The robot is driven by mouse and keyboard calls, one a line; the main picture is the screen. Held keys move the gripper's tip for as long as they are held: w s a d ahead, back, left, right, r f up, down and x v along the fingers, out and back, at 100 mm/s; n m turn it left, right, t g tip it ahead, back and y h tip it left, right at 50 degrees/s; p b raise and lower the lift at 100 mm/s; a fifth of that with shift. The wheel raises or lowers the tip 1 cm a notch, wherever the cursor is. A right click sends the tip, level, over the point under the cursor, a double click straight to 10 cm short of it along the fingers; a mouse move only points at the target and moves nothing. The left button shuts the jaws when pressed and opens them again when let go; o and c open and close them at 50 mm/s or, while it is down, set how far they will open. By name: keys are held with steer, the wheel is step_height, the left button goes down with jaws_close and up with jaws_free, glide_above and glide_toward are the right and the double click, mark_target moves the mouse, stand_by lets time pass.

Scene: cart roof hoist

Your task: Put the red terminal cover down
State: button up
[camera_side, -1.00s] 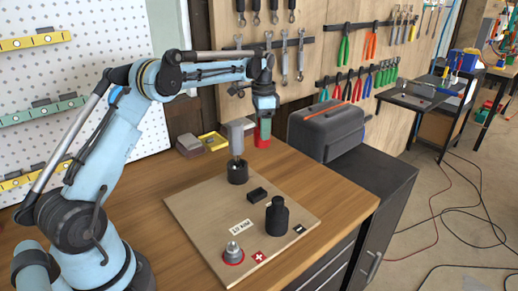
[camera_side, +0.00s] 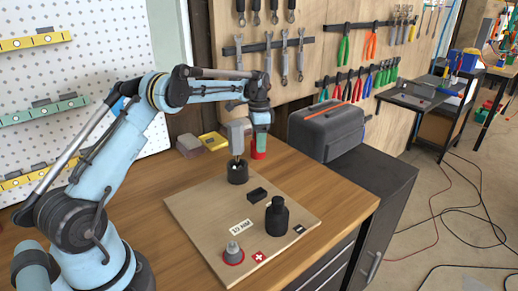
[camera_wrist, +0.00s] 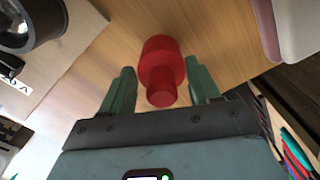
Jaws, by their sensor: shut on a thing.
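The red terminal cover (camera_wrist: 160,62) is a stepped round piece. It sits between the two green fingers of my gripper (camera_wrist: 161,82) in the wrist view. In the side view the cover (camera_side: 259,151) hangs under my gripper (camera_side: 260,138), over the back part of the wooden bench (camera_side: 160,178), behind the board. I cannot tell whether its lower end touches the bench top. My gripper is shut on the cover's narrower part.
A pale board (camera_side: 200,221) carries a grey terminal with a red ring (camera_side: 234,252), a black cover (camera_side: 277,216) and a grey tool (camera_side: 237,137) upright in a black holder (camera_side: 237,174). A dark toolbox (camera_side: 327,128) stands right. Small boxes (camera_side: 200,145) lie behind.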

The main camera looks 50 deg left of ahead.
steer(key=o, duration=1.4)
step_height(320, 180, up, 12)
steer(key=shift+f, duration=0.1)
steer(key=s+d+r+n+t, duration=0.1)
steer(key=s+d+r+t, duration=0.1)
steer(key=s+d+r, duration=0.3)
steer(key=s+d+r+n+t, duration=0.2)
steer(key=s+d, duration=0.2)
steer(key=d, duration=0.4)
steer(key=s+d+f+n+t, duration=0.1)
steer(key=s+d+f, duration=0.3)
steer(key=s, duration=0.3)
steer(key=s+d+f+n+t, duration=0.1)
steer(key=s+d+f+t, duration=0.1)
steer(key=s, duration=0.5)
step_height(320, 180, down, 3)
steer(key=shift+d+r, duration=0.15)
steer(key=shift+d, duration=0.7)
